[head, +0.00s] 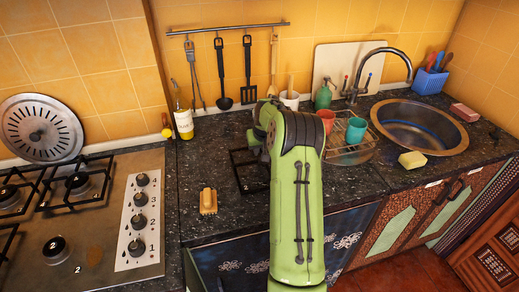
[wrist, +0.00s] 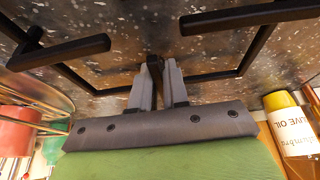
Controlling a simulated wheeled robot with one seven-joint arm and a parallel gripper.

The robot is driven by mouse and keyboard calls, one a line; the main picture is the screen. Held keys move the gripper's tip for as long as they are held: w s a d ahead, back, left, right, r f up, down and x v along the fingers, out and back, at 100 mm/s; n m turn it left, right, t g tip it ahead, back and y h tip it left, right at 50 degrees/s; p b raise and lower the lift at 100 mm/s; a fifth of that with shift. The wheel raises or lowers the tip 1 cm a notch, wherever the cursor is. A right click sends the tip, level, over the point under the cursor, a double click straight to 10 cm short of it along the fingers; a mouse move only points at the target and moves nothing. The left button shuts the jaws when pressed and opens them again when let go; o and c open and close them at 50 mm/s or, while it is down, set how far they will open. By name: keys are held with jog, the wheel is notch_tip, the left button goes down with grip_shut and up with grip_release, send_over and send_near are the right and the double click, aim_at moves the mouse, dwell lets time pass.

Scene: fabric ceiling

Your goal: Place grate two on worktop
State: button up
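The black grate (head: 243,172) is over the dark speckled worktop (head: 200,240), left of my arm. My arm hides its right part and my gripper in the head view. In the wrist view the grate (wrist: 255,17) appears as a dark frame with inward prongs. My gripper (wrist: 158,82) has its two grey fingers close on either side of one grate bar. The grate looks flat and level with the worktop, but I cannot tell whether it touches. Burner two (head: 56,247) on the hob is bare.
The steel hob (head: 95,255) with other grates is at left. A wooden brush (head: 208,201) lies in front of the grate. An oil bottle (head: 183,122) stands behind. A dish rack (head: 350,155) with cups and a sink (head: 420,125) are at right.

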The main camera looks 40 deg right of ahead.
jog(key=o, duration=0.4)
jog(key=shift+o, duration=0.2)
jog(key=shift+r, duration=0.4)
jog(key=p+v, duration=0.2)
jog(key=v, duration=0.9)
jog(key=s+a+r+n, duration=0.1)
jog(key=s+a+r, duration=0.15)
jog(key=a, duration=0.45)
jog(key=s+a+r+n, duration=0.1)
jog(key=s+a+r, duration=0.1)
jog(key=a+r, duration=0.35)
jog(key=s+a+r+n, duration=0.1)
jog(key=s+a+r, duration=0.1)
jog(key=a, duration=0.7)
jog(key=s+a+f+n+t+y, duration=0.1)
jog(key=s+a, duration=0.5)
jog(key=s, duration=0.3)
jog(key=s+a+f+n+y, duration=0.1)
jog(key=s+a, duration=0.5)
jog(key=s, duration=0.3)
jog(key=shift+a+f+n+t, duration=0.25)
jog(key=shift+f+n+t, duration=0.05)
jog(key=shift+n+t, duration=0.1)
